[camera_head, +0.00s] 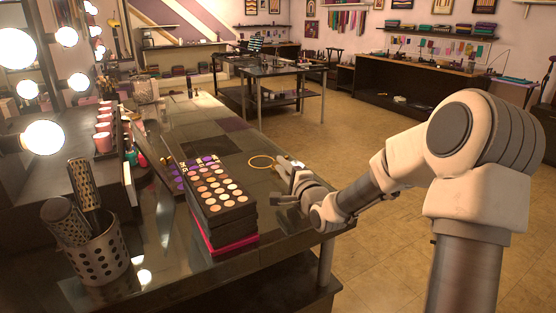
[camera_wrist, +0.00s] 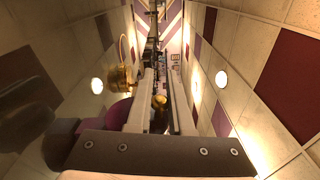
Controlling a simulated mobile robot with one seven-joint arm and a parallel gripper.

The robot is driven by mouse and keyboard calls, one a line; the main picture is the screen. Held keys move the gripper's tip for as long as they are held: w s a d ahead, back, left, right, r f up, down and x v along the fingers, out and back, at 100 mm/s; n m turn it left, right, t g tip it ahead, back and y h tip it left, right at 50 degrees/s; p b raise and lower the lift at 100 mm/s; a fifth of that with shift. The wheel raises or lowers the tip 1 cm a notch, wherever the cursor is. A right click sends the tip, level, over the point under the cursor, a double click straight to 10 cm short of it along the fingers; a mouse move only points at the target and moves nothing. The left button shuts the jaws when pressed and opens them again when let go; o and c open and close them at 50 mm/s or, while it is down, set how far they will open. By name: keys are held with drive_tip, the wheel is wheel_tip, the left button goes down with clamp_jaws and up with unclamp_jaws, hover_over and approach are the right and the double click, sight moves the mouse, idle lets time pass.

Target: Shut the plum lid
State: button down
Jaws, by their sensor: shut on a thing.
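My gripper (camera_head: 287,168) is low over the right edge of the dark counter, beside a thin gold ring (camera_head: 262,161). In the wrist view its two pale fingers (camera_wrist: 159,85) are close together around a small gold piece (camera_wrist: 160,102). A plum-coloured rounded part (camera_wrist: 118,114) shows just left of the fingers, partly hidden by them and by the dark gripper bar. I cannot tell for sure that it is the lid. A larger gold part (camera_wrist: 121,78) stands above it. In the head view no plum lid can be made out; the hand may hide it.
Stacked makeup palettes (camera_head: 219,195) stand left of my gripper. A perforated metal cup (camera_head: 99,251) with brushes is at the front left. A mirror with lit bulbs (camera_head: 44,137) and pink jars (camera_head: 103,131) line the left side. The counter behind the gripper (camera_head: 215,122) is mostly clear.

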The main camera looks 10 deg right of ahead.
drive_tip(key=d+m+p, duration=0.1)
drive_tip(key=m+p, duration=0.2)
drive_tip(key=d+r+m+p, duration=0.1)
drive_tip(key=shift+w+d+r+m+p, duration=0.1)
drive_tip(key=shift+w+d+m+p, duration=0.2)
drive_tip(key=shift+d+m+p, duration=0.1)
drive_tip(key=m+p, duration=0.1)
drive_tip(key=d+m, duration=0.1)
drive_tip(key=m, duration=0.1)
drive_tip(key=d+m+p, duration=0.1)
drive_tip(key=shift+w+d+f+m+p, duration=0.25)
drive_tip(key=shift+f+m+p, duration=0.05)
drive_tip(key=shift+p, duration=0.05)
drive_tip(key=d+m, duration=0.1)
drive_tip(key=f+m, duration=0.1)
drive_tip(key=m, duration=0.1)
drive_tip(key=shift+w+d+f, duration=0.15)
drive_tip(key=shift+w+d, duration=0.05)
drive_tip(key=shift+d, duration=0.15)
drive_tip(key=shift+w+d+f+m+b, duration=0.1)
drive_tip(key=shift+d+f+m+b, duration=0.25)
drive_tip(key=shift+m, duration=0.6)
drive_tip(key=shift+w+d+f+m+b, duration=0.1)
drive_tip(key=shift+d+f+m+b, duration=0.25)
drive_tip(key=shift+m, duration=0.6)
drive_tip(key=shift+a, duration=0.1)
drive_tip(key=c, duration=0.8)
unclamp_jaws()
drive_tip(key=shift+s, duration=0.1)
